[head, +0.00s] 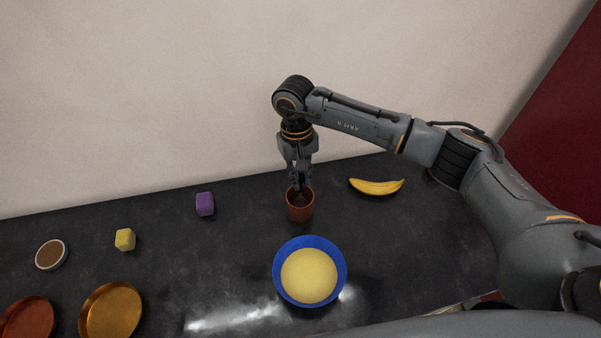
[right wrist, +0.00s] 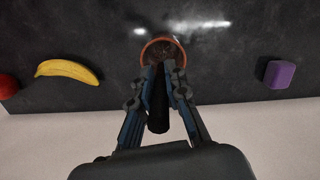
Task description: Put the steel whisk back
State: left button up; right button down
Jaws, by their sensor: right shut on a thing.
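My right gripper (head: 300,180) points straight down over a brown-orange cup (head: 300,212) near the back of the dark counter. It is shut on the dark handle of the whisk (right wrist: 158,105), which stands about upright between the fingers. In the right wrist view the cup (right wrist: 146,52) shows just beyond the fingertips. The whisk's lower end is at the cup's mouth, with dark wires seeming to show inside it. I cannot tell whether it touches the bottom. My left gripper is out of view.
A blue bowl (head: 280,256) with yellow contents stands in front of the cup. A banana (head: 377,187) lies to the right. A purple block (head: 205,204), a yellow block (head: 125,240), a small brown-filled dish (head: 51,255) and two round dishes are left. A wall is close behind.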

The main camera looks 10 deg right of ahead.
jog(key=shift+f, duration=0.15)
jog(key=c, duration=1.4)
grip_release()
jog(key=shift+o, duration=0.3)
jog(key=shift+r, duration=0.35)
notch_tip(320, 180, up, 12)
jog(key=w+b, duration=0.1)
jog(key=b, duration=0.4)
jog(key=shift+w+a+f, duration=0.15)
jog(key=shift+w, duration=0.15)
jog(key=shift+f, duration=0.1)
